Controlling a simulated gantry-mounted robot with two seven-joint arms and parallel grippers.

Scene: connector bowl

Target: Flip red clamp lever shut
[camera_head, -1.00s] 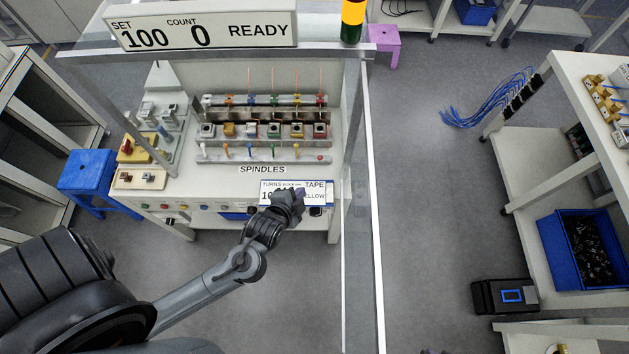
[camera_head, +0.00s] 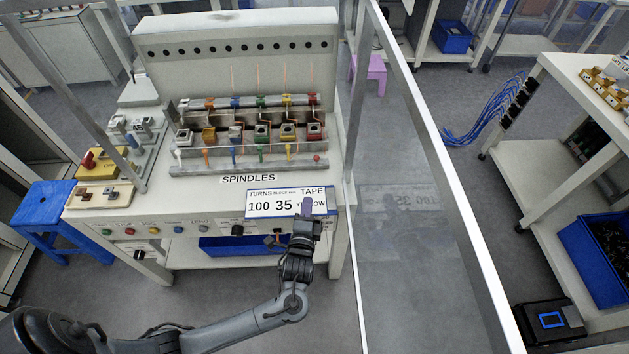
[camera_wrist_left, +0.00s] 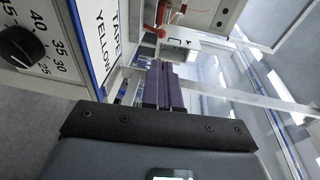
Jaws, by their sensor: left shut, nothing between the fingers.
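A row of small coloured levers runs along the front of the spindle rack (camera_head: 250,165). The red lever (camera_head: 317,158) at its right end shows as a small red knob; its exact position is too small to tell. In the left wrist view a red lever-like part (camera_wrist_left: 161,14) shows near the top, beyond the fingers. My left gripper (camera_head: 306,206) is shut and empty, with purple fingers in front of the TURNS/TAPE display, below and apart from the red lever. Its fingers also show in the left wrist view (camera_wrist_left: 163,84). My right gripper is out of view.
The display panel (camera_head: 262,208) reads 100 and 35. A black dial (camera_wrist_left: 20,46) is at the left of the wrist view. A yellow box with a red knob (camera_head: 88,160) sits at the bench's left. A metal frame post (camera_head: 350,130) stands just right of the bench.

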